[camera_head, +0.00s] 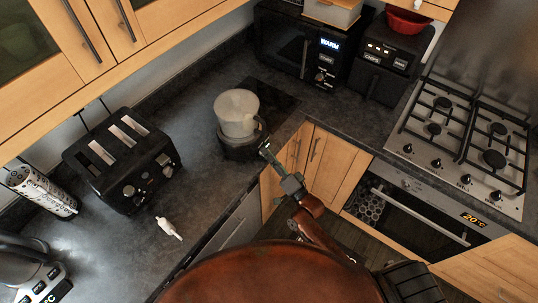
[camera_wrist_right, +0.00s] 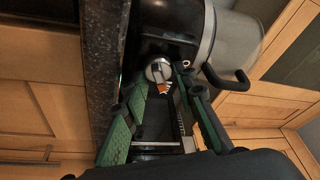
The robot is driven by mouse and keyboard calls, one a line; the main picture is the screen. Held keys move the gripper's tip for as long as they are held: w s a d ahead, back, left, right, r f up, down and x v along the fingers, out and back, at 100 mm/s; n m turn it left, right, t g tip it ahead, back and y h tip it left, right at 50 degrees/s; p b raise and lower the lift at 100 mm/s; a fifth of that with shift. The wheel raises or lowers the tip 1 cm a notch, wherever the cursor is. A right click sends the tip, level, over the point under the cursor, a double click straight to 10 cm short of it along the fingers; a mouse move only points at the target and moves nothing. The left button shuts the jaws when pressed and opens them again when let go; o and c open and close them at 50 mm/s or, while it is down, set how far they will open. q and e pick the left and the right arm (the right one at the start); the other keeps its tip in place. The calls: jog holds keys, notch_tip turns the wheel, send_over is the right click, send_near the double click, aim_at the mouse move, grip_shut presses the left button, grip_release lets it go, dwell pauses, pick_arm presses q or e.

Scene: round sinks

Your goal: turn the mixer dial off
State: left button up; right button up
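The mixer (camera_head: 242,148) is a black base with a pale bowl (camera_head: 237,108) on the counter. Its silver dial (camera_wrist_right: 158,70) shows on the black base in the right wrist view, with a small orange mark at its lower edge. My right gripper (camera_head: 267,151) is in front of the mixer base, at the counter edge. In the wrist view its green-padded fingers (camera_wrist_right: 162,82) are apart, with the dial between and just beyond their tips. I cannot tell whether they touch it. The dial is not visible in the head view. My left gripper is not in view.
A black toaster (camera_head: 122,158) stands left of the mixer, a small white object (camera_head: 168,228) in front of it. A microwave (camera_head: 300,45) and air fryer (camera_head: 388,58) stand behind. A gas hob (camera_head: 465,135) is at right. Cabinets (camera_head: 318,160) lie below the counter edge.

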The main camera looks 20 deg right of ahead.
jog(key=c, duration=0.6)
jog(key=shift+f, duration=0.1)
jog(key=shift+w+d+n+g+y+b, duration=0.1)
jog(key=shift+n+g+y+b, duration=0.2)
jog(key=shift+n+y+b, duration=1.7)
jog(key=shift+s+a+n+g+y+b, duration=0.1)
jog(key=shift+n+g+y+b, duration=0.3)
jog(key=shift+n, duration=3)
jog(key=shift+w+d+n+g+y+b, duration=0.15)
jog(key=shift+n+y+b, duration=1.1)
jog(key=shift+n, duration=1.45)
jog(key=o, duration=0.9)
